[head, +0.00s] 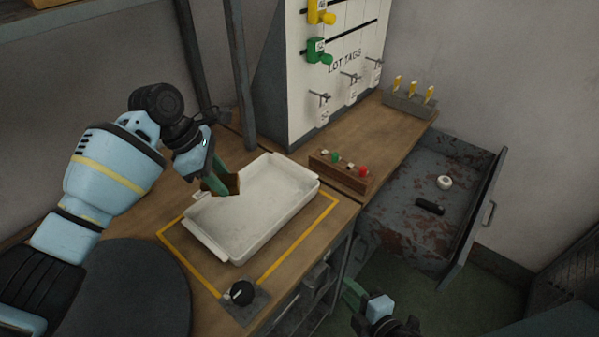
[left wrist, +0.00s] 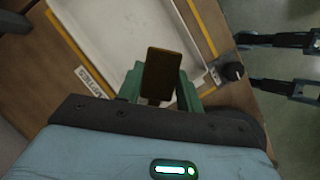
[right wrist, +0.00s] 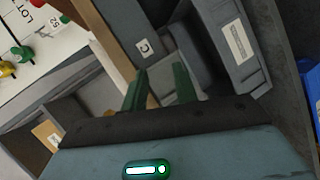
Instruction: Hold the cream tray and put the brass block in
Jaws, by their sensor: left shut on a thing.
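The cream tray (head: 254,240) sits on the wooden bench inside a yellow outline and looks empty. My left gripper (head: 222,182) is shut on the brass block (head: 233,184), a dark brown-gold piece. It holds the block at the tray's left side, over or near the rim; the exact height is hard to tell. The block stands out between the green fingers in the left wrist view (left wrist: 163,73). My right gripper (right wrist: 160,86) is open and empty, low off the bench's front and away from the tray.
A black knob (head: 241,292) stands by the tray's front corner. A wooden block with green and red buttons (head: 340,172) is behind right. A lot-tag board (head: 335,75) stands at the back. An open drawer (head: 405,228) juts out at right. A dark round disc (head: 125,290) lies front left.

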